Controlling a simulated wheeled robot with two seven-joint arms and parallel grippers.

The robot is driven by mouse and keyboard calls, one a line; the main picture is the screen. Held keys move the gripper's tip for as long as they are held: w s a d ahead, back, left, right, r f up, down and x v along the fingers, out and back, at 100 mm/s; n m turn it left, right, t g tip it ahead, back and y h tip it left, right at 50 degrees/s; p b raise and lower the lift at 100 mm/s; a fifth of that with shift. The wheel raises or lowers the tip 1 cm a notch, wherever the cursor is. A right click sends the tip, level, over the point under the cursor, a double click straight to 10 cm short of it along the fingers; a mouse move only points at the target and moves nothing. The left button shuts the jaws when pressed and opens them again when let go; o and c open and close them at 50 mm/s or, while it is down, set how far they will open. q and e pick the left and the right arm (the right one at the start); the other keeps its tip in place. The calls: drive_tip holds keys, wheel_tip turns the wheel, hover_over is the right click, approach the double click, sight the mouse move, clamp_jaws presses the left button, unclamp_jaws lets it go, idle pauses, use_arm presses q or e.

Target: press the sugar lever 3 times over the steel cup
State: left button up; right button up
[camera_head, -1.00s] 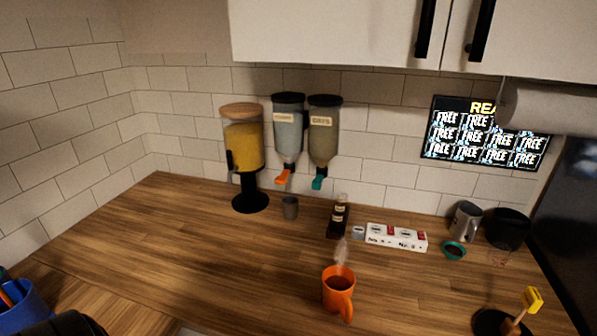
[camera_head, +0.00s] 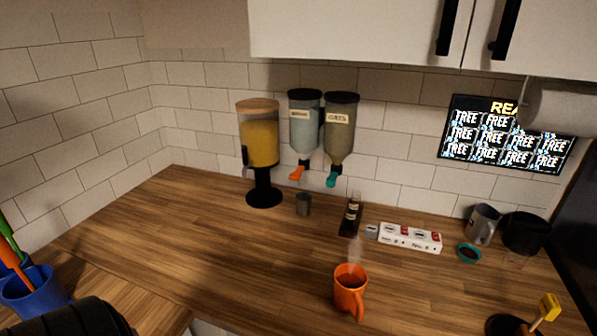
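A wall dispenser (camera_head: 305,130) with pale contents has an orange lever (camera_head: 297,173) at its bottom; its label is too small to read surely. Beside it hangs a dispenser labelled "OATS" (camera_head: 339,135) with a teal lever (camera_head: 332,180). A larger steel cup (camera_head: 484,224) with a handle stands at the right by the wall. Neither gripper shows in this view.
A yellow-filled dispenser (camera_head: 258,140) on a black stand is left of the cup. A dark bottle (camera_head: 352,214), white power strip (camera_head: 410,238) and steaming orange mug (camera_head: 349,290) stand right. A blue holder (camera_head: 33,293) is lower left. The left counter is clear.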

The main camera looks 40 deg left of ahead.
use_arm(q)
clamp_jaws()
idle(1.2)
